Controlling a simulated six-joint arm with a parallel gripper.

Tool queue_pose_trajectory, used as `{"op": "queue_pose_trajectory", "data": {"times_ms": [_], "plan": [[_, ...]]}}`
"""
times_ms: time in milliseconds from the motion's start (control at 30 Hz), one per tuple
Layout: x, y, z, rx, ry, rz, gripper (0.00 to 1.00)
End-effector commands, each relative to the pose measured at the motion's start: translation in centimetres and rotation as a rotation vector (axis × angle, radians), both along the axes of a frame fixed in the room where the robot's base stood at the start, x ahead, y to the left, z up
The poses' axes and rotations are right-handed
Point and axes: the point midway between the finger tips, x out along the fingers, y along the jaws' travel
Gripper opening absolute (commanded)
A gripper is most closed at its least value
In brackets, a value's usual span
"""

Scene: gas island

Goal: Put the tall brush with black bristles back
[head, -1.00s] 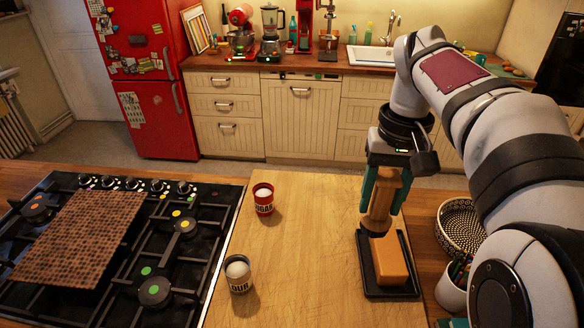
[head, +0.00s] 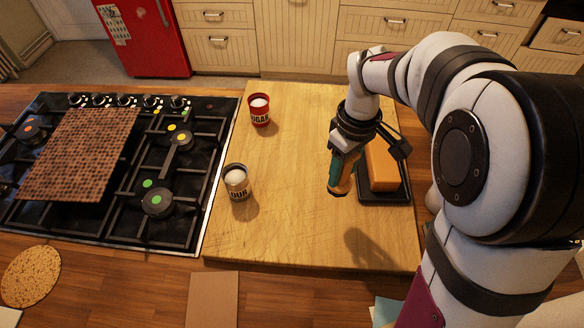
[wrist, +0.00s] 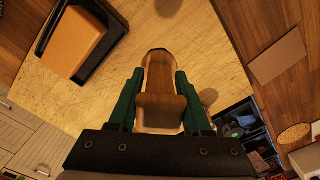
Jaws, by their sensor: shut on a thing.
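My gripper (head: 342,182) is shut on a wooden brush (head: 345,180) and holds it above the pale wooden board (head: 290,215), left of a black tray (head: 384,197). In the wrist view, the teal fingers of my gripper (wrist: 159,78) clasp both sides of the light brown wooden brush (wrist: 163,70). Its bristles cannot be made out in either current view. An orange-brown block (head: 382,165) sits in the black tray; block (wrist: 75,42) and tray also show at upper left in the wrist view.
A red sugar tin (head: 259,110) and a grey flour tin (head: 237,182) stand on the board's left side. The gas hob (head: 120,220) lies further left. A brown rectangular piece (head: 212,300) lies near the front. The board's front middle is clear.

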Motion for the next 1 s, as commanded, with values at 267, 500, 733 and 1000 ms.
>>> {"op": "queue_pose_trajectory", "data": {"times_ms": [267,500,733,1000], "plan": [[1.4,8.1,-5.0,0.0,0.003,0.008,0.0],[1.9,10.4,-8.0,-0.001,0.004,0.001,0.0],[2.0,10.3,-10.4,0.001,-0.001,-0.001,0.0],[2.0,10.3,-10.6,0.001,-0.001,0.0,0.51]]}}
